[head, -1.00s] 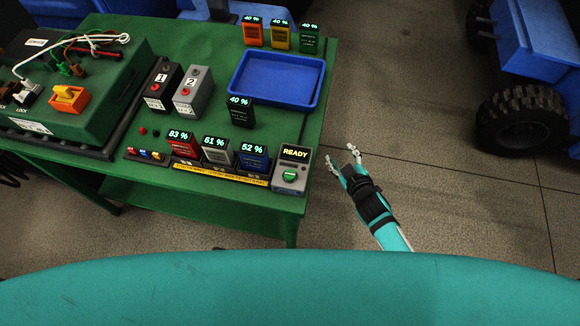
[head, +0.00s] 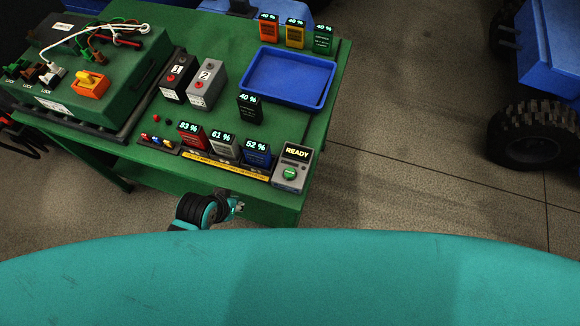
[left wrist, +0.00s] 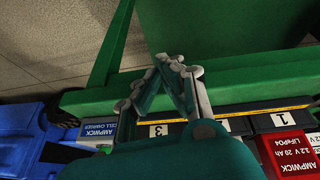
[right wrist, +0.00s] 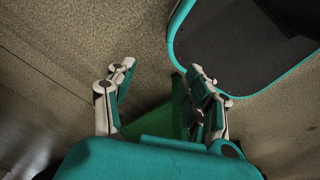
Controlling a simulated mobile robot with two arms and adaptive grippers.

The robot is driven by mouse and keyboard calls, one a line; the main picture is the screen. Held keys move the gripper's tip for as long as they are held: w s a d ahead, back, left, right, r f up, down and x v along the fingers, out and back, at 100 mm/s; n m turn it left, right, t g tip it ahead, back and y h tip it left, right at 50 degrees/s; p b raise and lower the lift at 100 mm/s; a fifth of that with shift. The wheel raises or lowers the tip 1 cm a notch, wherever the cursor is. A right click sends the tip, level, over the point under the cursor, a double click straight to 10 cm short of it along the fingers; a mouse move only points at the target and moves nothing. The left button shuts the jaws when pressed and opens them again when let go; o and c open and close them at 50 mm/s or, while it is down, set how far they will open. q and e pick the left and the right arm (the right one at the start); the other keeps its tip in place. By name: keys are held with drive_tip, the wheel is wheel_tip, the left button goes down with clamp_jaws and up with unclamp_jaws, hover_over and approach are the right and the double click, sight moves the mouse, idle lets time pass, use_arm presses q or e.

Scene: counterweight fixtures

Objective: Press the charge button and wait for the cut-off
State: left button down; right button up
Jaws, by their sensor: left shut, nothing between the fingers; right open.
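The grey charger unit (head: 297,153) stands at the front right corner of the green table, its display reading READY. My left gripper (head: 238,206) is shut and empty, in front of the table's front edge, left of and nearer than the button. My right gripper (right wrist: 160,72) is open and empty, outside the head view.
A black cell (head: 249,108) at 40 % stands behind the bays, near the blue tray (head: 330,80). Two numbered blocks (head: 205,82) and a green fixture box (head: 130,85) occupy the left. Floor right of the table is clear up to a blue wheeled vehicle (head: 550,50).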

use_arm(q)
drive_tip(key=r, duration=0.1)
drive_tip(key=w+d+r, duration=0.1)
drive_tip(key=r, duration=0.1)
drive_tip(key=shift+w+d, duration=0.1)
drive_tip(key=shift+w, duration=0.05)
drive_tip(key=w+d+r+m+h+p, duration=0.1)
drive_tip(key=w+d+r+h+p, duration=0.15)
drive_tip(key=d+r, duration=0.5)
drive_tip(key=w+d+r+m+h+p, duration=0.1)
drive_tip(key=d+r+m+h, duration=0.3)
drive_tip(key=r, duration=0.6)
drive_tip(key=w+n, duration=0.1)
drive_tip(key=w+d+f+n, duration=0.1)
drive_tip(key=w+f+n, duration=0.1)
drive_tip(key=shift+w+d+f, duration=0.15)
drive_tip(key=shift+w+d, duration=0.1)
drive_tip(key=shift+d, duration=0.1)
use_arm(e)
drive_tip(key=shift+g, duration=0.3)
drive_tip(key=s+r, duration=0.2)
drive_tip(key=r, duration=0.1)
drive_tip(key=shift+s+d+r, duration=0.1)
drive_tip(key=shift+r, duration=0.1)
use_arm(q)
drive_tip(key=shift+s, duration=0.1)
